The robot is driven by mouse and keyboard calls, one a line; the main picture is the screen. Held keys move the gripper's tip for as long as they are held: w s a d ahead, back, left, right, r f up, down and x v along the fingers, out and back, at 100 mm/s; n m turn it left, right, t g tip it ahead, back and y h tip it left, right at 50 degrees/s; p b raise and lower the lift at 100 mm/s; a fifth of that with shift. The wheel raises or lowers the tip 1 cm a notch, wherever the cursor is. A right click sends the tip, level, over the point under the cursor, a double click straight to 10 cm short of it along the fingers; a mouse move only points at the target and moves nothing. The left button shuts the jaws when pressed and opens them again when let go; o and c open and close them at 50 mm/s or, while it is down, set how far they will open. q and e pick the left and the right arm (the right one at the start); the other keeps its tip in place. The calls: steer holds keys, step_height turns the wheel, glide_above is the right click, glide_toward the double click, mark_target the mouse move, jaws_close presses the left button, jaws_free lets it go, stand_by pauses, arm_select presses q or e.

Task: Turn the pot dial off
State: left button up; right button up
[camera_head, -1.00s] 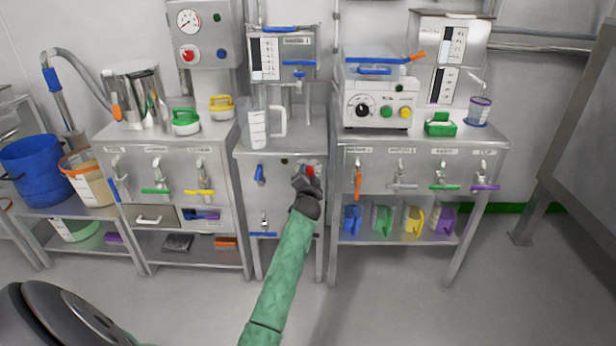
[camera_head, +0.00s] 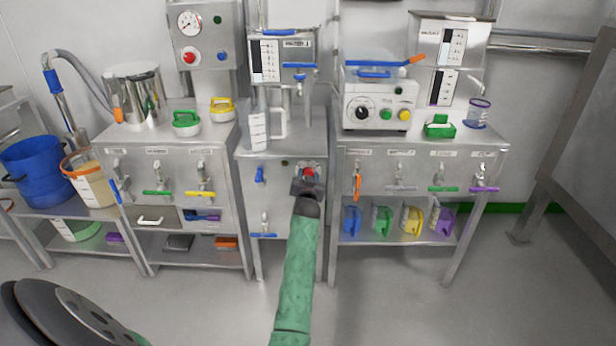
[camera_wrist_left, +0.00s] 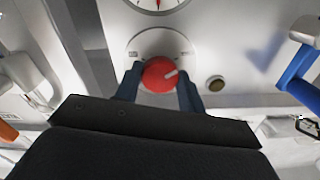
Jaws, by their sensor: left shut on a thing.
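The red pot dial (camera_head: 309,171) is on the front panel of the middle steel station. In the left wrist view the round red dial (camera_wrist_left: 158,74) carries a pale pointer mark slanting up to the right. My left gripper (camera_head: 308,178) is at the dial at the end of the green-sleeved arm and partly covers it. In the left wrist view the two dark fingers (camera_wrist_left: 158,84) are shut on the dial, one on each side. Small labels flank the dial on its round plate, but I cannot read them. My right gripper is not in view.
A blue-handled valve (camera_head: 260,174) and a dark round button (camera_head: 284,162) are left of the dial on the same panel. An orange-handled tap (camera_head: 358,185) is on the right station. A clear jug (camera_head: 258,130) stands above. The floor in front is clear.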

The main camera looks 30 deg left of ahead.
arm_select(q)
steer(key=shift+f, duration=0.1)
stand_by(0.3)
steer(key=o, duration=1)
steer(key=shift+c, duration=0.2)
steer(key=v, duration=0.8)
steer(key=shift+w, duration=0.1)
